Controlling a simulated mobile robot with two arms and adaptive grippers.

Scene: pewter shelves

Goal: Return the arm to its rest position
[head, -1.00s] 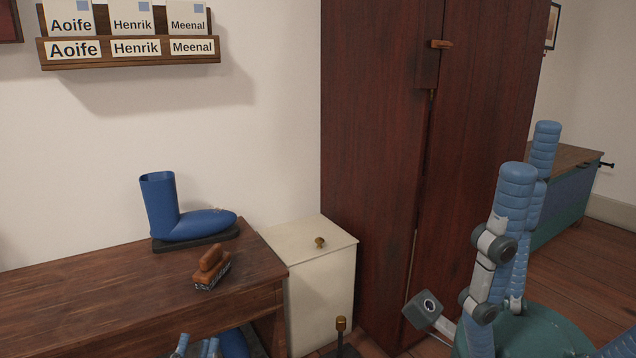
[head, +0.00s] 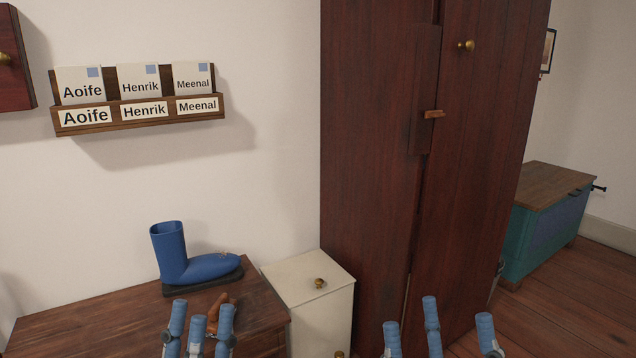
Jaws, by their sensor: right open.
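My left gripper (head: 201,316) is at the bottom of the head view, in front of the dark wooden bench. Its blue fingertips point up; I cannot tell whether they are open or shut, and no held object shows. My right gripper (head: 436,322) is at the bottom right of centre, in front of the tall red-brown cabinet. Its blue fingers stand apart, open and empty. The lower parts of both grippers and the arms are cut off by the frame edge.
A blue boot (head: 190,262) stands on the bench (head: 90,325); a brown brush (head: 217,305) is partly hidden behind my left fingers. A cream cabinet (head: 311,297) stands beside the tall cabinet (head: 375,150). A letter rack (head: 140,121) hangs above. A teal chest (head: 540,235) and open floor lie right.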

